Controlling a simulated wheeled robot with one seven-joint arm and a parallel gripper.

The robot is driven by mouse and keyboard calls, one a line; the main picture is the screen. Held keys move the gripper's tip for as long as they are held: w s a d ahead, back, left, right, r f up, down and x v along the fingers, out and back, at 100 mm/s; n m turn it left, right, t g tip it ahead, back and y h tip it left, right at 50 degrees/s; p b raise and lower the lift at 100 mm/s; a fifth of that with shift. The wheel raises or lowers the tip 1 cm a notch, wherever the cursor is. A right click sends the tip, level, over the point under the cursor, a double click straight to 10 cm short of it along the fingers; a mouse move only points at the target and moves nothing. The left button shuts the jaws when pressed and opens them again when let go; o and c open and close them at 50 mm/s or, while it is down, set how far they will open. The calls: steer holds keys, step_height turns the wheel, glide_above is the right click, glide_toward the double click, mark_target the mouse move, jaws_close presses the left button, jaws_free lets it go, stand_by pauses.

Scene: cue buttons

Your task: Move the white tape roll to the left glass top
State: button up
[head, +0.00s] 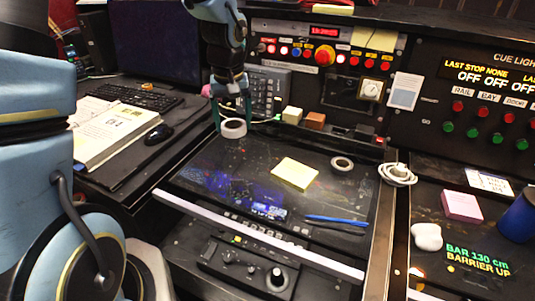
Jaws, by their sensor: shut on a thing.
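My gripper (232,120) points down at the back left corner of the left glass top (210,165). It is shut on the white tape roll (233,128), which shows as a pale ring between the fingers. I cannot tell whether the roll touches the surface or hangs just above it. The left glass top is a dark, scuffed panel with a blue glow. A yellow note pad (295,174), a blue pen (336,219) and a second, smaller roll (342,163) lie on it.
A coiled white cable (397,174) lies right of the glass. A cream block (292,115) and an orange block (315,120) stand behind it. A white strip (255,234) edges the front. The right surface holds a pink pad (462,206) and a blue cup (518,218).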

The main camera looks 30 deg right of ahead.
steer(key=p, duration=0.1)
glide_above(236, 160)
step_height(236, 160, down, 6)
steer(key=shift+s+r, duration=0.1)
steer(key=shift+r, duration=0.1)
steer(key=shift+f+p, duration=0.6)
steer(key=shift+f, duration=1.6)
steer(key=shift+f, duration=0.2)
steer(key=o, duration=1.2)
steer(key=shift+r, duration=0.1)
step_height(236, 160, up, 12)
steer(key=s+b, duration=0.1)
steer(key=b, duration=0.1)
steer(key=s+a, duration=0.1)
steer(key=a, duration=0.7)
steer(key=s+a+n, duration=0.1)
steer(key=a, duration=0.8)
steer(key=s+a+r+n, duration=0.1)
steer(key=s+a, duration=0.1)
steer(key=a, duration=0.7)
steer(key=shift+a, duration=0.25)
